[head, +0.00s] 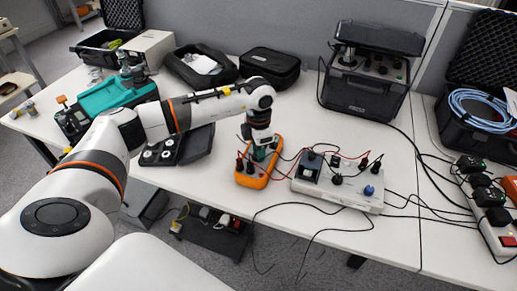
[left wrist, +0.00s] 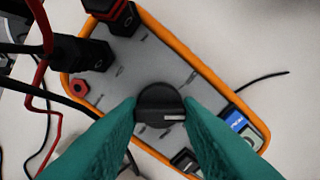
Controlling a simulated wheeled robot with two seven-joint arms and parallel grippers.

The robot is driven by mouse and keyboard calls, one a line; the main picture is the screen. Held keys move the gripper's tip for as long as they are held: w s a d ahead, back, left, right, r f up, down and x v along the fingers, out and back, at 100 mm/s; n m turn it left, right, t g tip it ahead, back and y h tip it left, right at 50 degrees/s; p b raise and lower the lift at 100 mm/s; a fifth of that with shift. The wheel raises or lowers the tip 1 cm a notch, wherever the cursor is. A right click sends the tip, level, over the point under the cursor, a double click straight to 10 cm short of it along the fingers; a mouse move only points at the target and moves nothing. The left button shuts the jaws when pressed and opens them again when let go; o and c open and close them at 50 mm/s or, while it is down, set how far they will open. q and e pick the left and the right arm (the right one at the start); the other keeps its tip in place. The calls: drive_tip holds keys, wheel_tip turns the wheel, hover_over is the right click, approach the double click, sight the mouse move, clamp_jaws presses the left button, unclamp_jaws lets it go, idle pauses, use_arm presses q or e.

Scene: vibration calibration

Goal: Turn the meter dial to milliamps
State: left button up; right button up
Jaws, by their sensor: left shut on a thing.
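The meter (head: 252,182) is orange-edged with a grey face and lies on the white table near its front edge, left of a grey box. It also fills the middle of the left wrist view (left wrist: 210,72). Its round black dial (left wrist: 157,97) has a white mark pointing right in that view. My left gripper (head: 262,152) is over the meter, and its teal fingers (left wrist: 160,112) are shut on the dial from both sides. The labels around the dial are too blurred to read. The fingers and arm hide part of the meter. My right gripper is out of view.
Plugs with red and black leads (left wrist: 110,15) stand in the meter's end. The grey box (head: 335,190) with knobs and wires is close on the right. A black case (head: 365,90) stands behind. A power strip (head: 490,215) is far right. Black cables hang over the front edge.

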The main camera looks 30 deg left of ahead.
use_arm(q)
drive_tip(key=shift+r, duration=0.1)
drive_tip(key=o, duration=1)
drive_tip(key=shift+c, duration=0.2)
wheel_tip(320, 180, up, 12)
drive_tip(key=shift+b, duration=0.35)
